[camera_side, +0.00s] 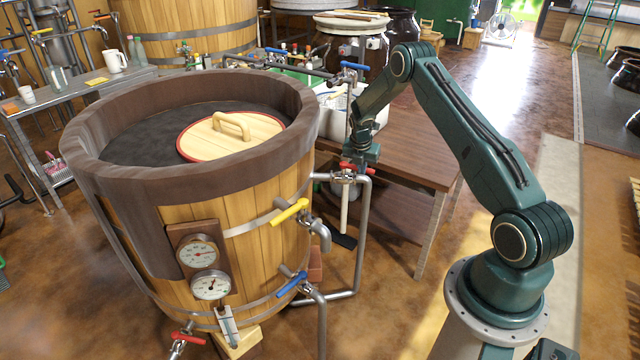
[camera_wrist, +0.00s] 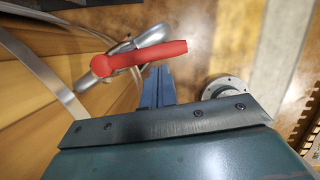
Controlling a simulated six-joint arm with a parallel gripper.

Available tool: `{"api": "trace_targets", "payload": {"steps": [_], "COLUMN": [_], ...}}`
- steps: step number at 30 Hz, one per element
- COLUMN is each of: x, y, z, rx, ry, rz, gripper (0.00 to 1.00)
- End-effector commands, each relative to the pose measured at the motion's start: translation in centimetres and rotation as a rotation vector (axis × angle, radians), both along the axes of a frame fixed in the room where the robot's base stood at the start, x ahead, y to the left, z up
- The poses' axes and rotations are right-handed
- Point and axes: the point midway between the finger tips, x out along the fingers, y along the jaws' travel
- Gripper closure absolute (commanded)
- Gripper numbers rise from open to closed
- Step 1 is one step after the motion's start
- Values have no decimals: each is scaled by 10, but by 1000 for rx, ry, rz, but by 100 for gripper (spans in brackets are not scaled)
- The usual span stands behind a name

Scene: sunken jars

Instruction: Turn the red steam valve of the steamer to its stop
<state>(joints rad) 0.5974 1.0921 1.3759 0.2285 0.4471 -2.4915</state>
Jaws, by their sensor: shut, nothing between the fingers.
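The steamer is a large wooden vat (camera_side: 265,265) with metal hoops and a dark rim. Its red steam valve handle (camera_side: 357,168) sits on the metal pipe to the right of the vat in the side view. In the wrist view the red handle (camera_wrist: 145,57) lies roughly level, with bare metal fitting around it. My gripper (camera_side: 352,163) is shut and empty, right at this handle. In the wrist view the shut fingers (camera_wrist: 158,78) end just below the handle's middle; whether they touch it I cannot tell.
A yellow handle (camera_side: 290,212), a blue handle (camera_side: 291,284) and another red handle (camera_side: 188,338) are on the vat's lower fittings. Two gauges (camera_side: 204,267) are on its front. A brown table (camera_side: 405,150) stands behind my gripper. The floor at right is open.

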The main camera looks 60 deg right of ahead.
Motion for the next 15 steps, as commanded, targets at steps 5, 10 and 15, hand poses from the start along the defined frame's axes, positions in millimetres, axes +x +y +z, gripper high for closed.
{"api": "trace_targets", "payload": {"steps": [5,10,15], "x": [-1,-1,-2], "y": [-3,-18,-23], "z": [0,0,0], "rx": [-1,-2,-1], "ry": [0,-1,1], "rz": [-1,-1,-2], "gripper": [100,100,100]}}
